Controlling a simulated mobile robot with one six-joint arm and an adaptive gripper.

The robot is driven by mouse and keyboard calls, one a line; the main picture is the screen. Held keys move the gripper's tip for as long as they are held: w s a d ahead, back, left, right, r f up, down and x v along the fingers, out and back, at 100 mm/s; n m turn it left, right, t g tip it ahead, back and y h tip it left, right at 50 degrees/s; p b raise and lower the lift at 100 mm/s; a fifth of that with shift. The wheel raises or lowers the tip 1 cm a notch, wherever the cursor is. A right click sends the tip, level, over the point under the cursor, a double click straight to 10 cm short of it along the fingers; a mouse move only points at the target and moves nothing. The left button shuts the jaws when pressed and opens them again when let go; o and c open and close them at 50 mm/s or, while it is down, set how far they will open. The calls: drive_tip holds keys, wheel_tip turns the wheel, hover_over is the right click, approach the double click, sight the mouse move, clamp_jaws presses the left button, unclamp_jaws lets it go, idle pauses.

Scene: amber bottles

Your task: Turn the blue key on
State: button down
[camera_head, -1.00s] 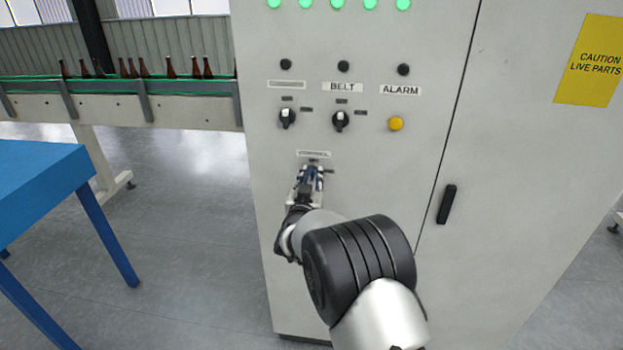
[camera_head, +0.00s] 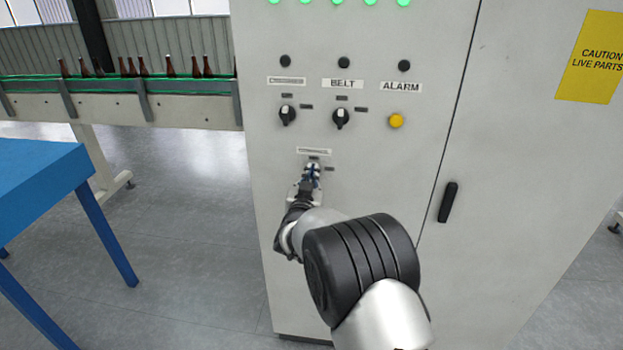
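The blue key (camera_head: 312,169) sits in the front panel of the grey control cabinet (camera_head: 285,235), just under a small label that seems to read CONTROL (camera_head: 314,151). Only small bits of blue show between my fingers. My gripper (camera_head: 311,174) is at the key, with its fingertips close around it, and it looks shut on it. The exact angle of the key is hidden by my fingers and too small to read.
Above the key are two black selector knobs (camera_head: 287,115) (camera_head: 340,118) and a yellow ALARM button (camera_head: 396,121). Green lamps (camera_head: 337,2) are lit at the top. A black door handle (camera_head: 448,202) is at right. A blue table (camera_head: 40,190) stands at left, before a bottle conveyor (camera_head: 110,105).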

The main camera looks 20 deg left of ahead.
drive_tip(key=m+b, duration=0.4)
drive_tip(key=m, duration=1.3)
drive_tip(key=shift+d+f, duration=0.1)
drive_tip(key=shift+f, duration=0.05)
idle(0.4)
drive_tip(key=c, duration=1.8)
unclamp_jaws()
drive_tip(key=shift+s, duration=0.1)
drive_tip(key=v, duration=1.1)
drive_tip(key=shift+s, duration=0.4)
